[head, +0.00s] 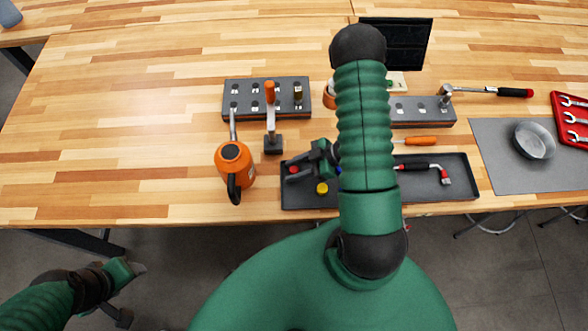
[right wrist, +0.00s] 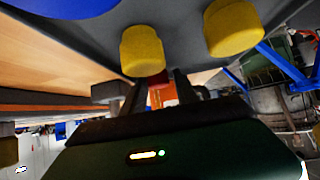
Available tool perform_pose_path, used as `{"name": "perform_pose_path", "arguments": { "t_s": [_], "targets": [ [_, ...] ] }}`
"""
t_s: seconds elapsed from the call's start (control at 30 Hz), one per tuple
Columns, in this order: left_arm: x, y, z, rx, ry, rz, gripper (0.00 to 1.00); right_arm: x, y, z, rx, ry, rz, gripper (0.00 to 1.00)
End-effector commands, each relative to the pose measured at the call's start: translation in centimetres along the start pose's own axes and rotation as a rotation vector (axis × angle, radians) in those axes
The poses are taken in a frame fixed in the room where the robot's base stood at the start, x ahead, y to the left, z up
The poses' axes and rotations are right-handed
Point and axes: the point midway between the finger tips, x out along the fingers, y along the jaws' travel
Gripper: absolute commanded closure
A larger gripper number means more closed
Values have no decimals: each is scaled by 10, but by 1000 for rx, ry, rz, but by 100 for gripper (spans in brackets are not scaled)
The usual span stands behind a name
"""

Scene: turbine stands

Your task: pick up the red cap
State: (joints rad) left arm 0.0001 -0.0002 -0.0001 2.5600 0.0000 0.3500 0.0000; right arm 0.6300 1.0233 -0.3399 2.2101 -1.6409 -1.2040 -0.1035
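The red cap (head: 293,169) lies at the left end of a dark tray (head: 462,193) in the head view. It also shows small in the right wrist view (right wrist: 157,79), partly hidden behind a yellow cap (right wrist: 142,50). My right gripper (head: 302,170) is low over that end of the tray, with its fingertips close around the red cap. Its fingers look apart in the right wrist view (right wrist: 158,92); contact with the cap cannot be made out. My left gripper (head: 138,267) hangs off the table's front at lower left, its fingers too small to judge.
A yellow cap (head: 322,188) lies just right of the red cap. An orange oil can (head: 232,165) stands left of the tray. A grey socket holder (head: 232,112) stands behind. My right arm hides the tray's middle. The table's left side is clear.

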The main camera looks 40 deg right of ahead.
Motion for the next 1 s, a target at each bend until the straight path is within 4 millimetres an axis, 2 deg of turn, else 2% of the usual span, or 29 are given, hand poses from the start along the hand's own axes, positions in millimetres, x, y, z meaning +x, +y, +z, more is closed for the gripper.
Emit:
{"name": "perform_pose_path", "arguments": {
  "t_s": [0.2, 0.47, 1.0],
  "targets": [
    [0, 0, 0, 0, 0, 0, 44, 2, 0, 1, 0, -1, 1, 64],
    [0, 0, 0, 0, 0, 0, 44, 2, 0, 1, 0, -2, 0, 100],
    [0, 0, 0, 0, 0, 0, 44, 2, -1, 1, 1, -2, -2, 100]
  ]
}}
